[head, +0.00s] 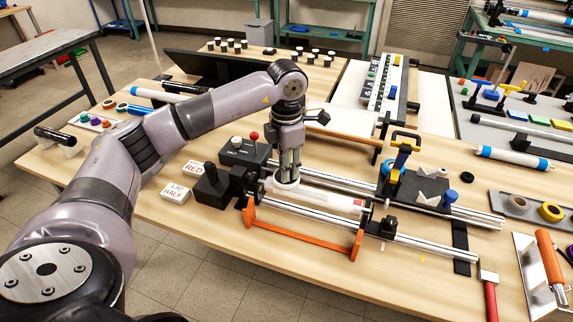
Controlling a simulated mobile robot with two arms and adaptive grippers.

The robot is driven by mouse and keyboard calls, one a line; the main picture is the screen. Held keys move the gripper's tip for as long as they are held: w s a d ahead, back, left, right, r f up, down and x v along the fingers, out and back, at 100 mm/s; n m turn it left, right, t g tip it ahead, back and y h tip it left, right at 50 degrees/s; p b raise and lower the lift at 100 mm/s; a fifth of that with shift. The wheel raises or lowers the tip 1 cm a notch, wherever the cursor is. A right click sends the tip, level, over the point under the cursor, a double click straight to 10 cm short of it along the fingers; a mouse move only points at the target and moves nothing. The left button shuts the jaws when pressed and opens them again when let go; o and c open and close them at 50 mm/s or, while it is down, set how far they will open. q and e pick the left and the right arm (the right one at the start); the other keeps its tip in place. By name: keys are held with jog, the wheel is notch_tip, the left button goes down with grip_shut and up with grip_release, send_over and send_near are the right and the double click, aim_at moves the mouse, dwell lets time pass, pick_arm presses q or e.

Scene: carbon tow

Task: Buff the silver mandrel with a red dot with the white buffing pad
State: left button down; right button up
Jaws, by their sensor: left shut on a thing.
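A pale, silvery-white mandrel (325,199) lies across the rail fixture in the middle of the table, with a red mark near its right end. My left gripper (288,178) points down over the mandrel's left part. It is shut on a white pad (285,185), of which only a low rim shows beneath the fingers. The pad is at the mandrel's upper surface; I cannot tell whether it touches. The fingers hide part of the mandrel and most of the pad. My right gripper is not in view.
An orange guard bar (300,233) runs in front of the mandrel. A black control box with a red-knobbed lever (254,137) stands behind left. Cards reading RED (194,168) and LAP HALF (176,190) lie left. A blue-and-black carriage (415,185) sits on the rails to the right.

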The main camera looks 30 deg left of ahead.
pick_arm(q)
jog(key=shift+f+b, duration=0.5)
jog(key=shift+f, duration=0.1)
jog(key=c, duration=1.6)
grip_release()
jog(key=shift+r, duration=0.35)
grip_shut()
jog(key=shift+d, duration=0.1)
